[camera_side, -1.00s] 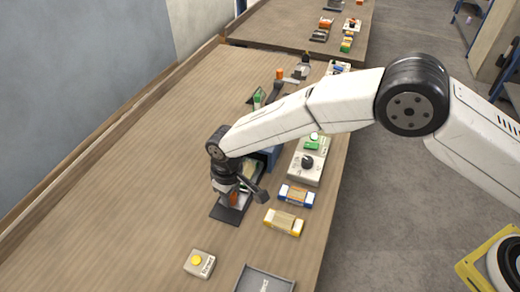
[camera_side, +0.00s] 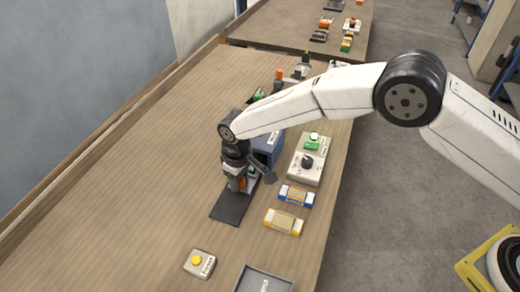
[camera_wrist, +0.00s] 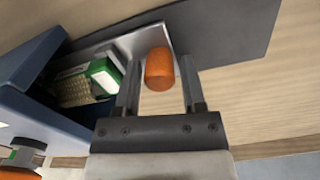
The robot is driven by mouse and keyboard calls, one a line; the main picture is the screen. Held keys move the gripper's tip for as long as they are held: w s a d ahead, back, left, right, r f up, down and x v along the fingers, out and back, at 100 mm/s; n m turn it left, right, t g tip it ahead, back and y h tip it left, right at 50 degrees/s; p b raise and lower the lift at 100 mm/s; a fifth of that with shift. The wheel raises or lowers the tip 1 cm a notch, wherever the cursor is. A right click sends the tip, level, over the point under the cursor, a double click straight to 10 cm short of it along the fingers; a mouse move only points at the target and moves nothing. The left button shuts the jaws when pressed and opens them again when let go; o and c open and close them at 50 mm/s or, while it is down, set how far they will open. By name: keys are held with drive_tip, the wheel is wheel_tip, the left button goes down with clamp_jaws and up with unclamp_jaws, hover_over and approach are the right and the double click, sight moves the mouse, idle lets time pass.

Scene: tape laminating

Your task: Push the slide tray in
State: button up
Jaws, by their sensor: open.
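The slide tray (camera_wrist: 152,38) is a pale metal plate with an upright orange knob (camera_wrist: 158,70). In the wrist view, my gripper (camera_wrist: 160,82) is open, its fingers on either side of the knob; I cannot tell whether they touch it. A green-and-white piece (camera_wrist: 104,74) and a beige textured piece (camera_wrist: 75,88) sit on the tray's inner part, within the mouth of the blue housing (camera_wrist: 40,100). In the side view, my gripper (camera_side: 238,184) is low beside the blue housing (camera_side: 268,145) and hides most of the tray.
A dark base plate (camera_side: 231,208) lies bare in front of the tray. A control box (camera_side: 307,160) with a green button and black knob stands right of the housing. Blue-and-yellow (camera_side: 296,195) and yellow (camera_side: 283,222) packs, a yellow-button box (camera_side: 199,264) and a grey tray (camera_side: 264,281) lie nearby.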

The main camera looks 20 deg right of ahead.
drive_tip(key=shift+r, duration=3.9)
drive_tip(key=shift+m, duration=0.3)
drive_tip(key=shift+s+d+f+m+t+h, duration=0.15)
drive_tip(key=shift+s+m+t+h, duration=0.2)
drive_tip(key=shift+m+t, duration=0.4)
drive_tip(key=m, duration=0.1)
drive_tip(key=m+t, duration=0.1)
drive_tip(key=m, duration=0.1)
drive_tip(key=shift+s+f, duration=0.1)
drive_tip(key=shift+s, duration=0.15)
drive_tip(key=shift+s+a+m+t, duration=0.2)
drive_tip(key=shift+s+m+t, duration=0.3)
drive_tip(key=shift+m, duration=0.5)
drive_tip(key=shift+s+a+m+t, duration=0.2)
drive_tip(key=shift+s+m+t, duration=0.3)
drive_tip(key=shift+m, duration=0.45)
drive_tip(key=shift+w, duration=0.1)
drive_tip(key=shift+x, duration=3.9)
